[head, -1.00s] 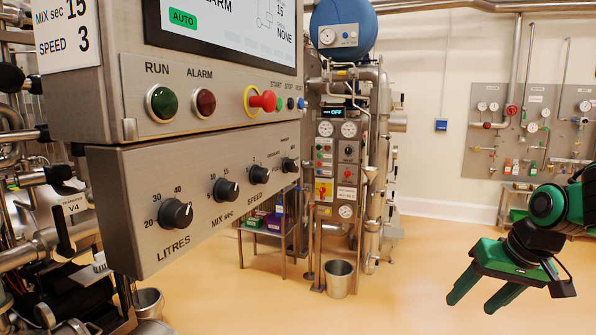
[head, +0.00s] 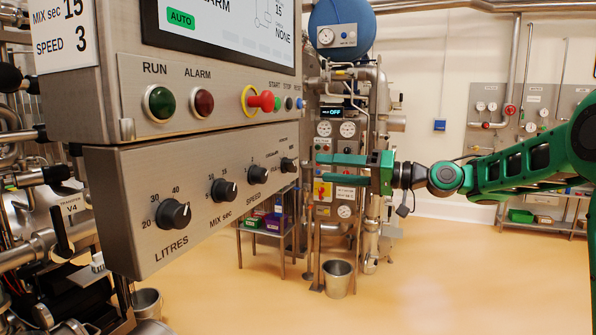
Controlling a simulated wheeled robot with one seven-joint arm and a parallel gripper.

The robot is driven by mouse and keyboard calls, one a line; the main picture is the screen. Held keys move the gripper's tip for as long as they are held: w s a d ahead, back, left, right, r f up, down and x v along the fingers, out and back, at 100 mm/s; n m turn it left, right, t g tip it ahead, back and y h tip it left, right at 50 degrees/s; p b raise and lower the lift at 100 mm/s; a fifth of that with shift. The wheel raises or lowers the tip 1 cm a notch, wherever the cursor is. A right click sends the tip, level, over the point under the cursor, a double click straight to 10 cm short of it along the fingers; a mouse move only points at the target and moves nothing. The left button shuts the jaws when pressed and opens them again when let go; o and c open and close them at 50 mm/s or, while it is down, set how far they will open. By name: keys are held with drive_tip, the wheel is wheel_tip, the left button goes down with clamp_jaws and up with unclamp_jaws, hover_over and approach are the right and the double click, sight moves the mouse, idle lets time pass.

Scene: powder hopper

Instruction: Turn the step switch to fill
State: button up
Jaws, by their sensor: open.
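A steel control box (head: 128,225) on the left carries a row of black knobs. The nearest are the litres knob (head: 175,213), the mix sec knob (head: 223,190) and the speed knob (head: 257,174). A fourth black knob (head: 288,164) sits at the far right end; its lettering is too small to read, so I cannot confirm that it is the step switch or where it points. My green gripper (head: 320,168) is open and empty, its fingers pointing left. It is just right of the fourth knob in the picture, with a gap showing between them.
Above the knobs is a panel with a green run lamp (head: 160,103), a red alarm lamp (head: 201,102) and a red mushroom button (head: 264,101). A bucket (head: 337,278) stands on the floor behind.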

sight(295, 167)
drive_tip(key=x, duration=0.9)
drive_tip(key=shift+f, duration=0.1)
drive_tip(key=c, duration=1.1)
